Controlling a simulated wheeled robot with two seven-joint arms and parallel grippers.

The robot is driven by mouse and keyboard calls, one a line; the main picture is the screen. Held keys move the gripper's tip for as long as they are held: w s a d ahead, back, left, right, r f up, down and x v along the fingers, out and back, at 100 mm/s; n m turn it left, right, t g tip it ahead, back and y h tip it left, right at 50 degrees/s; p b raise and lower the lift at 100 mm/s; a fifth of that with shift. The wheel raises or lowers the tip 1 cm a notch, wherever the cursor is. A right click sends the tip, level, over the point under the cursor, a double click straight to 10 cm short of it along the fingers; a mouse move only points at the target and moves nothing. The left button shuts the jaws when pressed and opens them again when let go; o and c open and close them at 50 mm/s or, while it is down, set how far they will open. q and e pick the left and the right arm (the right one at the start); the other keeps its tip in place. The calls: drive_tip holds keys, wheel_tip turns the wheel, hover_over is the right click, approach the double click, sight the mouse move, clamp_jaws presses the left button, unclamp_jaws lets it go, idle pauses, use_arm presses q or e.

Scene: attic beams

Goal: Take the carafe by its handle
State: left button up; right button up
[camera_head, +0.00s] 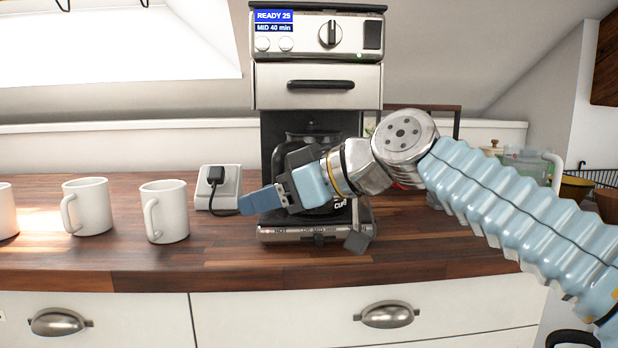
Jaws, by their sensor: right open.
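The carafe (341,203) is a dark glass vessel with white markings. It stands on the plate of the coffee machine (318,86), its black lid (312,137) showing above my gripper. My right gripper (262,200), with a blue fingertip, reaches in from the right across the front of the carafe and hides much of it. The gripper is open. I cannot tell whether it touches the carafe. A dark grey block (357,241) juts out at the machine's lower right; I cannot tell whether it belongs to the carafe's handle. My left gripper is not in view.
White mugs (88,206) (165,211) stand on the wooden counter (120,262) at left. A socket box (218,187) with a plugged-in black cord is beside the machine. The counter's front left is clear.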

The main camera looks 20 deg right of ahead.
drive_tip(key=shift+c, duration=0.4)
clamp_jaws()
drive_tip(key=shift+r, duration=0.1)
drive_tip(key=shift+r, duration=0.1)
